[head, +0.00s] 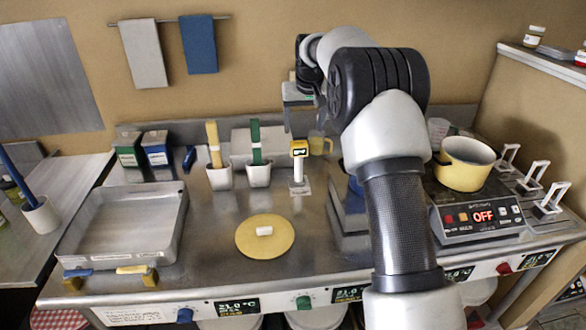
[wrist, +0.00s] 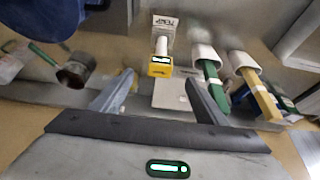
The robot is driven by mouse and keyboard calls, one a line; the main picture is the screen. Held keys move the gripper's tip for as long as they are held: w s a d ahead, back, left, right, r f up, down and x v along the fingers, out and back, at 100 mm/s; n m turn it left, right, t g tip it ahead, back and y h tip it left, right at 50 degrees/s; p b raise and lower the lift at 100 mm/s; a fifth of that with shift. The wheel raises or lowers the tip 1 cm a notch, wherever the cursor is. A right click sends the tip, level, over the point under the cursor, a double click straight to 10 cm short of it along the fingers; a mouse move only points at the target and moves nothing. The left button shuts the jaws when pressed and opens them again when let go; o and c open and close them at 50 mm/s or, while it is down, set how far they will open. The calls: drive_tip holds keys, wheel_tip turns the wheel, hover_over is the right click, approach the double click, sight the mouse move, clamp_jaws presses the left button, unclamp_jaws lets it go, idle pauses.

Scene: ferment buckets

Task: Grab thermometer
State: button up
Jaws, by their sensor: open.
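The thermometer (head: 299,150) has a yellow head with a small dark display and a white stem. It stands upright in a small stand on the steel counter, right of the green-handled tool. In the wrist view its yellow head (wrist: 160,70) shows between and beyond my fingertips, with a printed label behind it. My gripper (head: 301,118) is open and empty, its fingers (wrist: 159,82) spread apart. In the head view it hangs behind and above the thermometer, partly hidden by my arm. The fingers appear apart from the thermometer; the exact gap is hard to tell.
White cups with a green-handled tool (head: 256,147) and a yellow-handled tool (head: 214,150) stand left of the thermometer. A yellow round mat (head: 264,245) lies in front, a metal tray (head: 125,222) left, a yellow pot (head: 464,170) right.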

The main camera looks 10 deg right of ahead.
sight(299, 153)
drive_tip(key=p+x, duration=0.1)
drive_tip(key=x, duration=1)
drive_tip(key=shift+f, duration=0.2)
drive_tip(key=shift+w+p+x, duration=0.15)
drive_tip(key=shift+p+x, duration=0.15)
drive_tip(key=shift+x, duration=1)
drive_tip(key=shift+w+p+x, duration=0.15)
drive_tip(key=shift+p+x, duration=0.15)
drive_tip(key=shift+x, duration=1)
drive_tip(key=shift+a+r, duration=0.1)
drive_tip(key=shift+r, duration=0.05)
drive_tip(key=c, duration=1.6)
drive_tip(key=shift+c, duration=0.5)
drive_tip(key=shift+r, duration=0.1)
